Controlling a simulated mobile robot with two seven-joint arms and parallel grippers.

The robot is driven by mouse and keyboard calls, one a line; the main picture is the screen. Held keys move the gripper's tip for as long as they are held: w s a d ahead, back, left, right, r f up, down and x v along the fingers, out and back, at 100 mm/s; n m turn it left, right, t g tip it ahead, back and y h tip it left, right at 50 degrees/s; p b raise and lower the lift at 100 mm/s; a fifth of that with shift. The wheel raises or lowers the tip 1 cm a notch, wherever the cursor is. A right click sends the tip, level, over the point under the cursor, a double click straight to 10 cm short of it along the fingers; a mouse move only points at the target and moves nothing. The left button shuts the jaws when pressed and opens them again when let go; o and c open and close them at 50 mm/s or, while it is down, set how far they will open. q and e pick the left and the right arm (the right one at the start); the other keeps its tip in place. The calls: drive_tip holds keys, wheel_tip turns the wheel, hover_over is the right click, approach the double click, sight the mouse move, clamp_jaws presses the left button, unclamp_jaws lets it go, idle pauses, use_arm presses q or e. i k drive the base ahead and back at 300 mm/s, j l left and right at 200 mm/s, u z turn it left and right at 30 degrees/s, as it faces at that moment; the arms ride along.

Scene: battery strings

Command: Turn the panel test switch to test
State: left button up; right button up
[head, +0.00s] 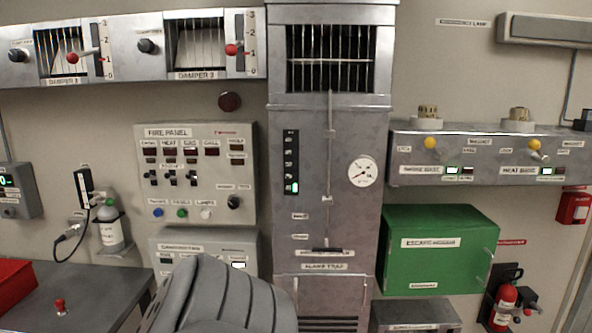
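The fire panel (195,131) is a pale metal box on the wall, left of the tall grey metal column. A black rotary knob (234,202) sits at its lower right under a small white label, which is too small to read surely; it fits the panel test switch. Its pointer direction is too small to tell. To its left are blue, green and white buttons (182,213). Neither of my grippers is in view.
A dark grey ribbed shape (220,299) fills the bottom centre, partly covering the lower box (200,242). The tall column (325,150) stands right of the panel. A grey bench (90,296) is at lower left; a green box (440,247) is at right. The wall before the knob looks clear.

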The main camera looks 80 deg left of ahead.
sight(233, 202)
drive_tip(key=u, duration=3.1)
